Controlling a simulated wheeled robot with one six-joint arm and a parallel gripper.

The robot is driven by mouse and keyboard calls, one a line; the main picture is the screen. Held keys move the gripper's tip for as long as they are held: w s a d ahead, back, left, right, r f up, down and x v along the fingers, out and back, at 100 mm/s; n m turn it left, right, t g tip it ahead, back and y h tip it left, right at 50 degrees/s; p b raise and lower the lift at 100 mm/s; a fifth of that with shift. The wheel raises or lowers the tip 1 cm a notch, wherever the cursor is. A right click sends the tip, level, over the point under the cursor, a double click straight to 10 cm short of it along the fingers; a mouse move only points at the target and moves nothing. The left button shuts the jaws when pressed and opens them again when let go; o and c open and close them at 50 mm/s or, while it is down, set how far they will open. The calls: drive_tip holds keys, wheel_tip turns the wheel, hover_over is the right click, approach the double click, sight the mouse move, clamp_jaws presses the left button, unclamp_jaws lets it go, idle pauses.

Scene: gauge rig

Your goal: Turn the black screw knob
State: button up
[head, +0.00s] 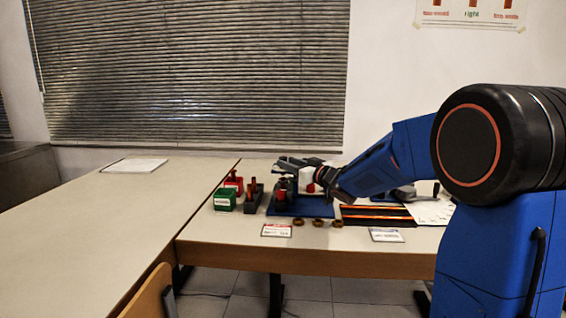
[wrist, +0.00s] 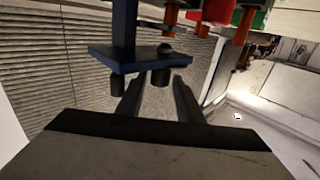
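A dark blue rig stands on a blue base plate (head: 300,207) on the table, partly hidden behind my arm. In the wrist view its blue plate (wrist: 128,57) and post show close up, with two short dark cylinders (wrist: 117,84) under the plate in the picture. A small black rounded part (wrist: 165,48) sits at the plate's edge; I cannot tell which dark part is the screw knob. My gripper (head: 282,162) is above the rig in the head view. In the wrist view its two fingers (wrist: 158,84) are apart with nothing seen between them, close to the rig.
A green bin (head: 225,201), a red bin (head: 234,184) and a dark holder (head: 253,198) stand left of the rig. Several brass rings (head: 317,222) and labels (head: 277,231) lie in front. A dark striped tray (head: 375,215) is to the right. The left table (head: 90,240) is mostly clear.

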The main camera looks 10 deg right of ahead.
drive_tip(key=shift+x, duration=1.9)
drive_tip(key=c, duration=0.8)
drive_tip(key=shift+o, duration=0.2)
